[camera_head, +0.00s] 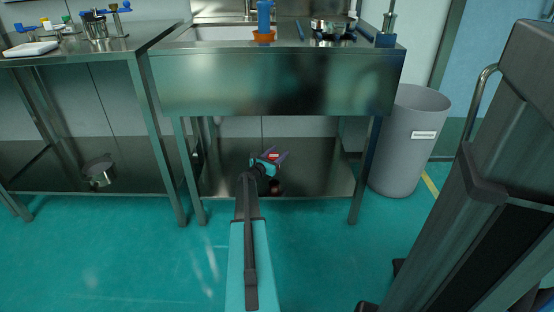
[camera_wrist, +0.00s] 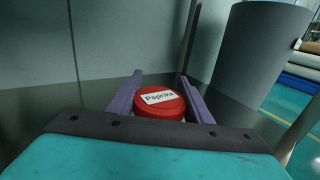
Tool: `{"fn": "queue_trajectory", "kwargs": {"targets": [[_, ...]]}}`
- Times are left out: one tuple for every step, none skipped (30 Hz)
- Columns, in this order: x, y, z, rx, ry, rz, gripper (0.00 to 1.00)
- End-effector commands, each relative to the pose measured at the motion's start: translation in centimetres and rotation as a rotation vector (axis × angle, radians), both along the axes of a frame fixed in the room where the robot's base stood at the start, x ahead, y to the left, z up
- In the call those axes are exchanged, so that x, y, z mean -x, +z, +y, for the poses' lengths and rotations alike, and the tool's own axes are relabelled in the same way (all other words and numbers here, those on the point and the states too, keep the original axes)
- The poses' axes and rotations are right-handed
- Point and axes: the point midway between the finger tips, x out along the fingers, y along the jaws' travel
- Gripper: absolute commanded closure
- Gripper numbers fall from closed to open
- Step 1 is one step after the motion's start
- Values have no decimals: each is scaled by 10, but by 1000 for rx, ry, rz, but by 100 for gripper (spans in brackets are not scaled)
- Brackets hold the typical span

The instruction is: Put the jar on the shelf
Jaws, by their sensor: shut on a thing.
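The jar has a red lid with a white label reading "Paprika" and shows between my fingers in the wrist view (camera_wrist: 160,102). Its lid is a small red spot in the head view (camera_head: 273,156). My gripper (camera_head: 271,157) has purple fingers and is shut on the jar, one finger on each side; it also shows in the wrist view (camera_wrist: 160,95). The jar is under the sink table, over its shiny metal lower shelf (camera_head: 325,180). A dark reddish spot shows on the shelf below it, perhaps a reflection. I cannot tell whether the jar touches the shelf.
The sink table (camera_head: 280,85) stands above my arm, with legs on both sides. A grey bin (camera_head: 408,140) stands to its right. A metal pot (camera_head: 99,170) sits on the left table's lower shelf. The sink table's lower shelf is otherwise clear.

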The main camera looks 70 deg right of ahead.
Motion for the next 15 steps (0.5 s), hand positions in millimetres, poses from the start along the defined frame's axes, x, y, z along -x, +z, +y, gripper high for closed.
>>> {"fn": "queue_trajectory", "kwargs": {"targets": [[-1,0,-1,0,0,0,79],[-1,0,-2,0,0,0,79],[-2,-1,-3,1,0,0,79],[-3,-1,-5,1,0,-1,79],[-4,-2,-7,1,0,-1,79],[-6,-2,-10,0,0,-1,79],[-8,-3,-13,0,0,-1,79],[-8,-6,-13,0,0,-1,79],[-7,-14,-12,-1,0,0,79],[-7,-18,-12,-1,0,0,79],[-7,-21,-12,0,0,0,79],[-7,-26,-12,0,0,1,79],[-7,-28,-11,0,0,1,79],[-7,-31,-11,0,1,1,79],[-8,-33,-11,0,1,1,79]]}}
